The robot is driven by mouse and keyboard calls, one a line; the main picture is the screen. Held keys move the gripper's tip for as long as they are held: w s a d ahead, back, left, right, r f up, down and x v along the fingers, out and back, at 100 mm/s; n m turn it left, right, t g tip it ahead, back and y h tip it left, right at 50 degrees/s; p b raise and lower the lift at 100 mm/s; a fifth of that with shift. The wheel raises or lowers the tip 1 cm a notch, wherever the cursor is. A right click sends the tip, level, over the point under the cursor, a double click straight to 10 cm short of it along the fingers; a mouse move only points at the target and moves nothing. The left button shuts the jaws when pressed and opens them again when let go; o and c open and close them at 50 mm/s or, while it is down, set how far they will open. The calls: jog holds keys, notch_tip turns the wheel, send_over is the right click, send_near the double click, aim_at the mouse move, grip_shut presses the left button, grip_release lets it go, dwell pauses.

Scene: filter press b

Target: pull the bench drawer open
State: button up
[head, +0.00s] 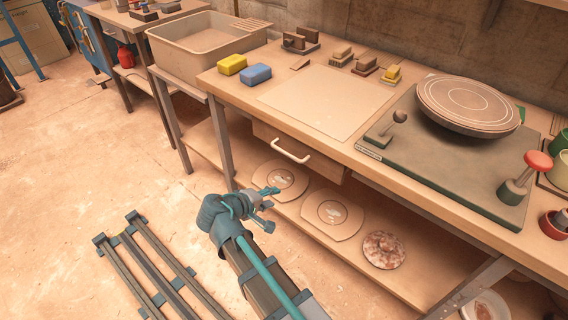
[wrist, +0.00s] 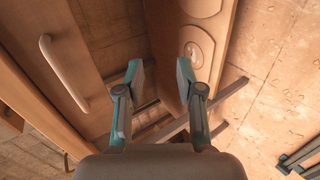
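The bench drawer (head: 325,167) is a wooden box front under the bench top (head: 420,185), and it looks shut. Its pale bar handle (head: 291,151) is on the front. In the wrist view the handle (wrist: 62,75) is at the left, running up and down the picture on the drawer front (wrist: 88,45). My gripper (head: 264,196) is in front of the bench, below and to the left of the handle in the head view. In the wrist view my gripper (wrist: 160,76) has its two fingers apart with nothing between them, to the right of the handle and clear of it.
The lower shelf (head: 330,243) holds round plates, including a speckled disc (head: 383,250). On the bench top are a yellow block (head: 232,64), a blue block (head: 256,75), and a round wheel (head: 468,104). A slatted rack (head: 150,262) lies on the floor.

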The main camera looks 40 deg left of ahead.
notch_tip(320, 180, up, 5)
jog(key=s+a+t, duration=0.1)
jog(key=a, duration=0.2)
jog(key=t, duration=0.3)
send_near(286, 154)
jog(key=shift+n, duration=0.3)
jog(key=x, duration=1)
jog(key=shift+w+f+b, duration=0.15)
jog(key=shift+w+b, duration=0.1)
jog(key=shift+b, duration=0.1)
grip_shut()
